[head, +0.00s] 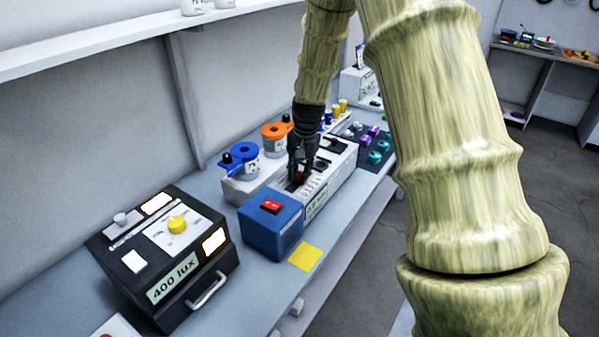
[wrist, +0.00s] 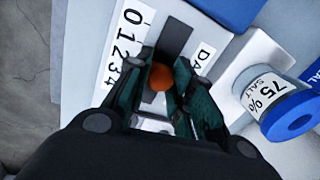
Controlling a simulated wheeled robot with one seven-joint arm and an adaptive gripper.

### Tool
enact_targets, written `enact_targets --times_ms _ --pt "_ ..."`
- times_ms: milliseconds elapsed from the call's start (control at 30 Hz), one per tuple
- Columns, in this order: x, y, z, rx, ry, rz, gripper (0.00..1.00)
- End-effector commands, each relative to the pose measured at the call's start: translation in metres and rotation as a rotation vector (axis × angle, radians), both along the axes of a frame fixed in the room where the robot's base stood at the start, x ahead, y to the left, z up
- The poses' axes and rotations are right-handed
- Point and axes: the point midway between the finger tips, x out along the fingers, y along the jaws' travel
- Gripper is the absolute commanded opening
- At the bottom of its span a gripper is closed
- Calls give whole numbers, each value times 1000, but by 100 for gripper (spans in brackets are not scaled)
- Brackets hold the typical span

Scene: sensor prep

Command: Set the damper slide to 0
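The damper slide has an orange knob (wrist: 160,77) in a dark slot (wrist: 174,40) on a white panel, beside a printed scale (wrist: 122,45) from 0 to 4. The knob sits toward the high-number end, roughly level with 3; the exact mark is hard to read past the fingers. The slot runs clear toward 0. My gripper (wrist: 162,72) has a finger on each side of the knob, with no clear gap visible. In the head view my gripper (head: 299,173) points down at the white unit (head: 340,168), with a bit of the orange knob showing below it.
A blue box with a red switch (head: 271,206) adjoins the slide's unit. Jars with blue (head: 240,158) and orange (head: 276,133) lids stand behind it. A black 400 lux box (head: 165,255) stands left. A yellow note (head: 305,257) lies at the bench's front.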

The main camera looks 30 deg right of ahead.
Motion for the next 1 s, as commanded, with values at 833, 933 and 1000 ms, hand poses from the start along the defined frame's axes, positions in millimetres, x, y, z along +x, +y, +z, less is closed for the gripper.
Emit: enact_targets --times_ms 833,933,1000 --pt "-17 43 0 3 3 3 0" --pt "-17 43 -1 2 4 3 35" --pt "-17 42 0 1 3 1 46"
